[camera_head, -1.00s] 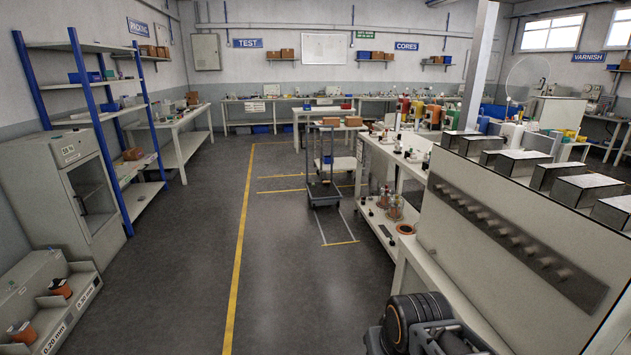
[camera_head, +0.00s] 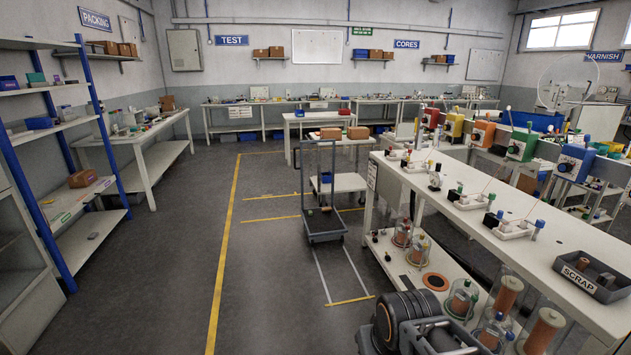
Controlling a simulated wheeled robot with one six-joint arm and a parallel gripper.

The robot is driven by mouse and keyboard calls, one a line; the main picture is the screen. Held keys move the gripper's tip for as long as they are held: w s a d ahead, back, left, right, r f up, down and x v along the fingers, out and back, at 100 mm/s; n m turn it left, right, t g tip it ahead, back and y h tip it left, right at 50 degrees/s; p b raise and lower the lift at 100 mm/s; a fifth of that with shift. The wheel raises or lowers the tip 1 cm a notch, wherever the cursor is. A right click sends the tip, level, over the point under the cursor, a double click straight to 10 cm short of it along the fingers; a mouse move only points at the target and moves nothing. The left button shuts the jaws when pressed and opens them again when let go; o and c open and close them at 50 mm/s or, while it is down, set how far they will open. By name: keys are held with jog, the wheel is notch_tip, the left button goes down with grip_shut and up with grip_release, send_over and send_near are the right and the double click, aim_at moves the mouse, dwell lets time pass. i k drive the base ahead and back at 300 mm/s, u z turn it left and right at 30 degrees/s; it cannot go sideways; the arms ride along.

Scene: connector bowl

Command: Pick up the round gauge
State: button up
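A small round-faced thing (camera_head: 435,181), which looks like the round gauge, stands on the long white bench (camera_head: 560,232) at the right. It is small in the picture and its dial cannot be read. Part of my own folded arm shows at the bottom, right of the middle. My gripper's fingers do not show. The arm is well in front of the round gauge and apart from it.
Small white fixtures (camera_head: 471,200) and a grey scrap bin (camera_head: 592,277) share the bench. Glass jars with copper-coloured coils (camera_head: 507,295) stand on its lower shelf. A grey trolley (camera_head: 323,225) stands ahead. The floor (camera_head: 280,290) left of the bench is clear.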

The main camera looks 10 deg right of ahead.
aim_at(436, 179)
jog(key=i, duration=2.6)
jog(key=z, duration=2.95)
jog(key=i, duration=0.6)
jog(key=u, duration=2.2)
